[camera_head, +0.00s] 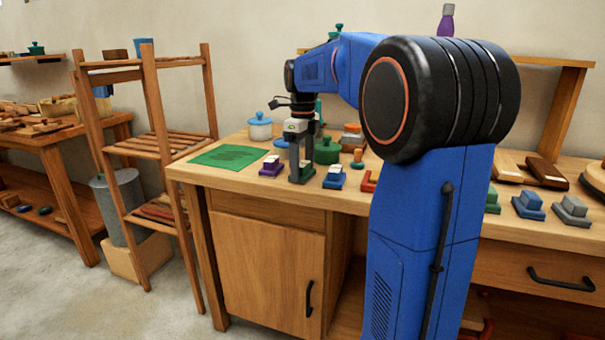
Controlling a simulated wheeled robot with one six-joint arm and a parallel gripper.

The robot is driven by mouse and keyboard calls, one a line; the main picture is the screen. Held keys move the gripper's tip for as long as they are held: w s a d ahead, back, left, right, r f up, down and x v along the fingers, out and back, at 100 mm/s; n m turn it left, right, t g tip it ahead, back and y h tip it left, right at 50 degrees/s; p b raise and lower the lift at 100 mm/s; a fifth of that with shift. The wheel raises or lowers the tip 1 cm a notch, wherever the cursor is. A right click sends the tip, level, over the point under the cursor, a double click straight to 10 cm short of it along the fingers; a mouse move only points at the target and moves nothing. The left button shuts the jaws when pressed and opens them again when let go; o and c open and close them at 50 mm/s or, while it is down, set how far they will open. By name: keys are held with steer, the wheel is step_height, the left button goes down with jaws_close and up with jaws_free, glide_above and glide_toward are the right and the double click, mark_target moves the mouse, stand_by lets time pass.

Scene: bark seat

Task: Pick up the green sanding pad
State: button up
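My gripper (300,172) points down at the workbench top, left of my arm. A small green block (309,174), which looks like a sanding pad, sits at its fingertips, mostly hidden by the fingers. I cannot tell whether the fingers are closed on it or only around it. Another green pad (492,199) with a grey top sits on the bench right of my arm, partly hidden behind it.
A purple pad (271,167) stands close left of my gripper, and a blue pad (334,178) close right. A green cloth (228,156) lies at left. Blue (528,205) and grey (572,210) pads sit at right.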

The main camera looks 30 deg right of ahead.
mark_target(302, 163)
steer(key=c, duration=0.4)
step_height(302, 163, up, 10)
steer(key=shift+r, duration=0.1)
stand_by(0.4)
